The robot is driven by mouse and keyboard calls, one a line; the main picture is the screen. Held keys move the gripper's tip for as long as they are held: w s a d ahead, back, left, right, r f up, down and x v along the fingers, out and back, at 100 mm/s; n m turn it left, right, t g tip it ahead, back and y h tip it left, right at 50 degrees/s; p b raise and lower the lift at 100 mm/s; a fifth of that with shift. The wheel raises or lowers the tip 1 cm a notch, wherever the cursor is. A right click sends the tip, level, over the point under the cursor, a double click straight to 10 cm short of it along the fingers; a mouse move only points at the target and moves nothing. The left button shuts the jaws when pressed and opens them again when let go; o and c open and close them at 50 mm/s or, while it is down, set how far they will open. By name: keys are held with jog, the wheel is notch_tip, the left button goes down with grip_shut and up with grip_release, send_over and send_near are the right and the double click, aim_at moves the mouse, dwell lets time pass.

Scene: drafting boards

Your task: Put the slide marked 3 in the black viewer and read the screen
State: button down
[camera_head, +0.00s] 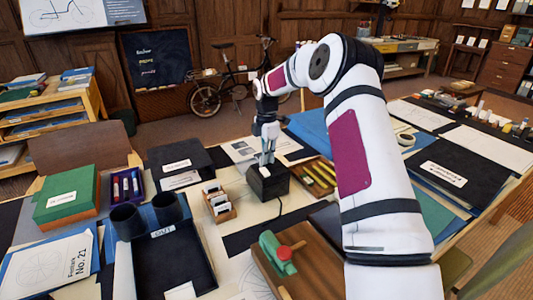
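A small black box (268,184), which looks like the viewer, stands on the middle of the table with a cable running from it. No lit screen shows on its visible sides. My gripper (267,159) points down right over its top, at or just above it. The fingers are too small to tell whether they are apart or hold a slide. A small wooden holder (221,212) with several white-framed slides stands to the left of the black box. The marks on the slides are too small to read.
A black tray marked OUT (205,277) lies at the front left. A green box (66,199) and a purple box (139,186) stand further left. A wooden tray with yellow sticks (307,186) is right of the viewer. A wooden block with a green tool (273,262) is in front.

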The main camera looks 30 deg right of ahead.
jog(key=shift+f, duration=0.2)
jog(key=c, duration=1.7)
grip_release()
notch_tip(320, 180, up, 12)
jog(key=shift+r, duration=0.1)
